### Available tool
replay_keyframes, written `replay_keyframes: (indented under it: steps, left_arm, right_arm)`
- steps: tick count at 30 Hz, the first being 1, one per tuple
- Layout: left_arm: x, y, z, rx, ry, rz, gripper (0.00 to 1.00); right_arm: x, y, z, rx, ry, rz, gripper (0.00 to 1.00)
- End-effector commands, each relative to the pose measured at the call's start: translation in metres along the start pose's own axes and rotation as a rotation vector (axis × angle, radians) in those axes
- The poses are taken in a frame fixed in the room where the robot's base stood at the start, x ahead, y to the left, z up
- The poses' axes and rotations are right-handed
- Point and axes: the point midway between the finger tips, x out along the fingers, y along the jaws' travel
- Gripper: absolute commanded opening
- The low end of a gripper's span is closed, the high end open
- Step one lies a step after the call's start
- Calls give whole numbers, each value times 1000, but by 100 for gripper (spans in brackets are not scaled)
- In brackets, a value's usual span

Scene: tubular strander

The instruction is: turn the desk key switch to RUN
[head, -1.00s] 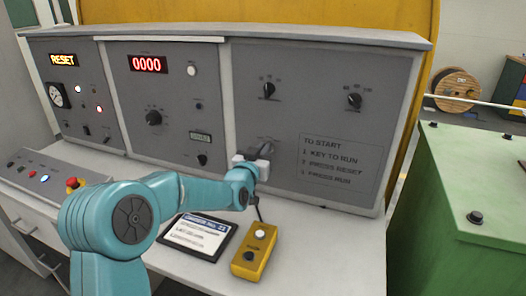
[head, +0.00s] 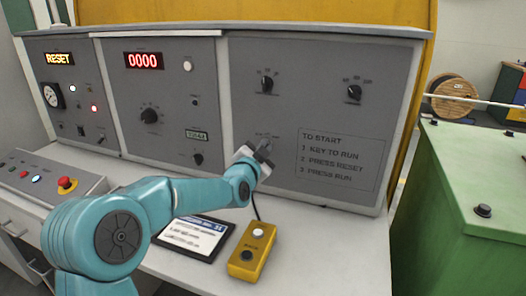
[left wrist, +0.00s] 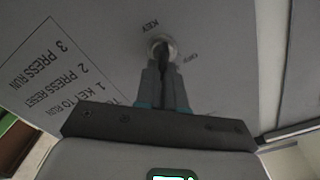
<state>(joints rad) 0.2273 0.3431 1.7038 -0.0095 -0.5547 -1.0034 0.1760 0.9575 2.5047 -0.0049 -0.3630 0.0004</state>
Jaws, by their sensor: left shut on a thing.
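The key switch (left wrist: 160,44) is a round metal collar on the grey desk panel, seen in the left wrist view under a small KEY label. My left gripper (left wrist: 163,64) has its two fingers closed together on the dark key in the collar. The fingers hide most of the key, so its exact pointing is hard to tell. In the head view my left gripper (head: 264,152) meets the panel left of the start instructions, with its palm tilted. It covers the switch there. My right gripper is in neither view.
A yellow pendant box (head: 252,250) with a cable and a dark tablet (head: 196,236) lie on the desk below my arm. Several black knobs sit on the panels. A red emergency button (head: 67,184) is at left. A green cabinet (head: 470,200) stands at right.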

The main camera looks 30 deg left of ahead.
Motion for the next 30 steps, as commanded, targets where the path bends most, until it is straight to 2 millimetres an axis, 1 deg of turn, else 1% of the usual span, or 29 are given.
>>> replay_keyframes:
  steps: [9, 24, 25, 26, 27, 30]
  left_arm:
    - [0, -1, -3, 112, 6, -6, 0]
    - [0, -1, -3, 133, 7, -8, 0]
    - [0, -1, -3, 133, 7, -8, 12]
    - [0, -1, -3, 133, 7, -8, 22]
    - [0, -1, -3, 132, 7, -7, 34]
    - [0, 0, -2, 131, 5, -5, 34]
  right_arm:
    - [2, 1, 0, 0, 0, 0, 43]
    - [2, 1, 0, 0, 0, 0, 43]
    - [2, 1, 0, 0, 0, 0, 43]
    - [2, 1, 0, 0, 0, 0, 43]
    - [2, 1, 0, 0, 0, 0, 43]
    - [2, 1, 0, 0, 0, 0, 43]
